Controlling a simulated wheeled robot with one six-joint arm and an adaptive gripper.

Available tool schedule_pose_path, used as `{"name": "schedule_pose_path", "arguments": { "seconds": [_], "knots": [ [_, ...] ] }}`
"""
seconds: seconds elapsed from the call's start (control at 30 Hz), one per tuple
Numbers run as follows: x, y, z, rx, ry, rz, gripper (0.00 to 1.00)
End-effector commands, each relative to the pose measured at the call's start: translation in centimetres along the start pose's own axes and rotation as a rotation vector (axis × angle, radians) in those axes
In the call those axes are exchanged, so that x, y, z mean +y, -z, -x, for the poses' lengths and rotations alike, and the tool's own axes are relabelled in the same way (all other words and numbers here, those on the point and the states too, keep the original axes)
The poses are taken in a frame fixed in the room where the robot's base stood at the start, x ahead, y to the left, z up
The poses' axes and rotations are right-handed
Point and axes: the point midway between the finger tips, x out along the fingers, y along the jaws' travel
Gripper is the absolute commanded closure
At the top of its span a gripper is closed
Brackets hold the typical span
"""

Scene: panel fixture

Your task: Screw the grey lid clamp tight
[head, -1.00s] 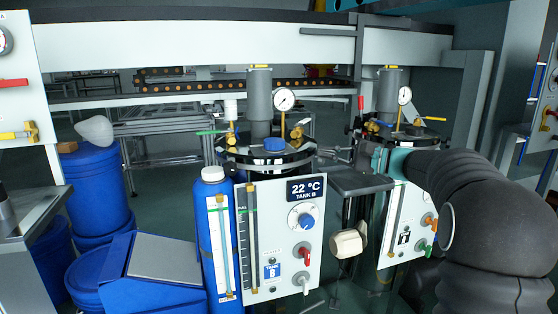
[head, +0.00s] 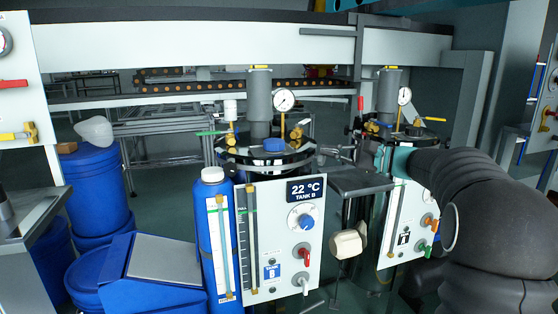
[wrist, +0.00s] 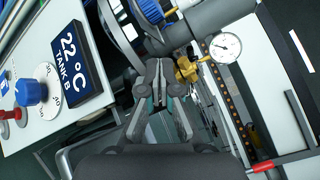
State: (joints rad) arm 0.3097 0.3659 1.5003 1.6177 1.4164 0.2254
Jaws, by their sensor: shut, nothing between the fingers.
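The tank B lid (head: 262,158) is a dark and shiny disc with a blue knob (head: 274,145) on top. The ribbed blue knob (wrist: 148,10) also shows at the top of the wrist view. My gripper (head: 338,153) is at the right edge of this lid, its fingers pointing left toward the rim. In the wrist view my gripper (wrist: 160,78) is shut and empty, its fingertips close to the dark lid edge. I cannot clearly tell the grey lid clamp from the other grey parts at the rim, and cannot tell whether my fingertips touch anything.
A pressure gauge (head: 284,99), a grey cylinder (head: 259,100) and brass valves (wrist: 188,69) stand close around the lid. The white tank B panel (head: 280,240) is in front. A second tank's panel (head: 408,222) stands to the right. A blue bottle (head: 212,215) is at left.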

Motion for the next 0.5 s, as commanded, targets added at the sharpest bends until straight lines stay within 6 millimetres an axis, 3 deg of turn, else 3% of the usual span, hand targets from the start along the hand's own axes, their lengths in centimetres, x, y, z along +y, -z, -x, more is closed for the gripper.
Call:
{"name": "schedule_pose_path", "arguments": {
  "seconds": [0.5],
  "knots": [
    [0.0,0.0,5.1,0.001,0.001,0.001,1.00]
  ]
}}
